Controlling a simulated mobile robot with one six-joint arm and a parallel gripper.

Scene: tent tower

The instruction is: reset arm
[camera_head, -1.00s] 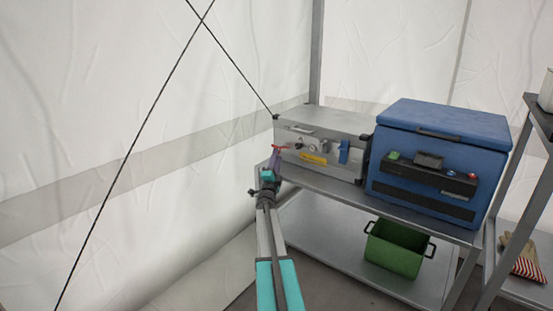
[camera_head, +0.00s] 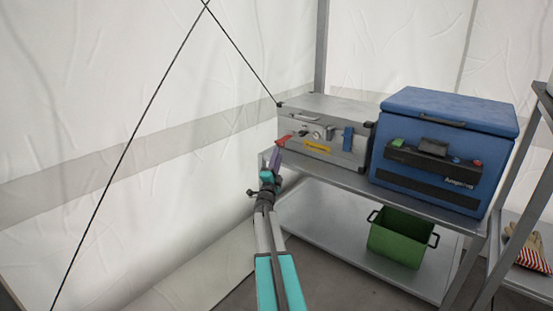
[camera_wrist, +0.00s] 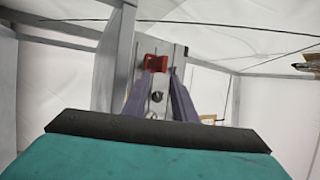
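My gripper (camera_head: 276,155) is at the end of my teal and grey arm, in front of the left end of the metal box (camera_head: 342,108). In the wrist view, my gripper's two purple fingers (camera_wrist: 161,76) stand apart, with a gap between their tips and nothing held in it. A red handle (camera_wrist: 157,63) shows just beyond the fingertips. In the head view the red handle (camera_head: 284,140) sits on the box front, just above the fingers. A small gap seems to lie between them.
The box and a blue cooler (camera_head: 440,107) stand on a metal shelf (camera_head: 340,177). A green bin (camera_head: 396,240) is on the lower level. The box front carries a yellow label (camera_head: 317,146) and a blue latch (camera_head: 347,139). White tent wall and free air lie to the left.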

